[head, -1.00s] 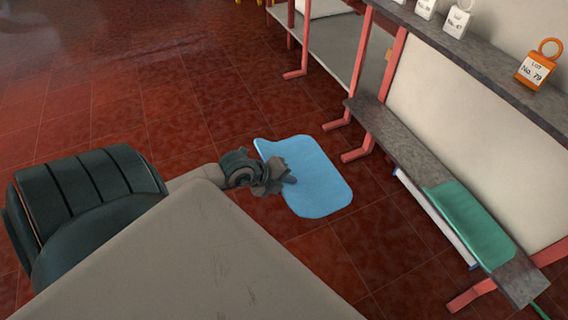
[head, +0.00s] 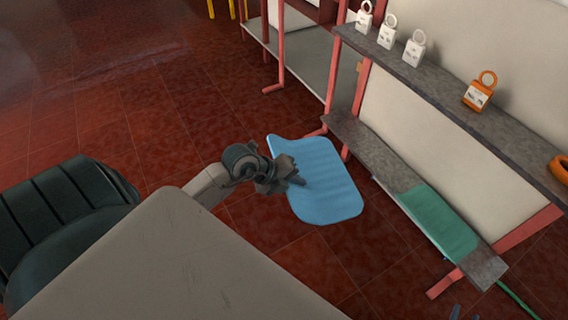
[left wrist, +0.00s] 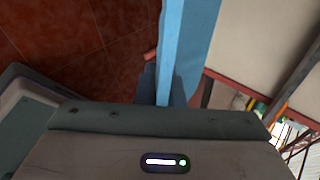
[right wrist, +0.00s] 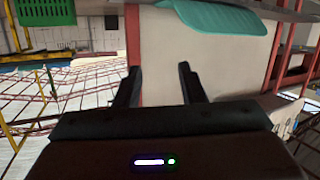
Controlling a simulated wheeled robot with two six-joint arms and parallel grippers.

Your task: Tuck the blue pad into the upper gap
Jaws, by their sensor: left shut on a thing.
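The blue pad (head: 328,190) is a flat, light-blue sheet with rounded corners, seen over the red floor in the head view. My left gripper (head: 292,177) is shut on its left edge. The pad stands edge-on between the left fingers in the left wrist view (left wrist: 170,40). It is beside the shelf unit, apart from the green pad. The shelf unit has an upper grey board (head: 440,90) and a lower grey board (head: 360,150). I cannot tell exactly which space is the upper gap. My right gripper (right wrist: 158,85) is open and empty; only its fingertips show at the head view's bottom right.
A cream panel (head: 430,125) fills the back between boards. Red posts support the unit.

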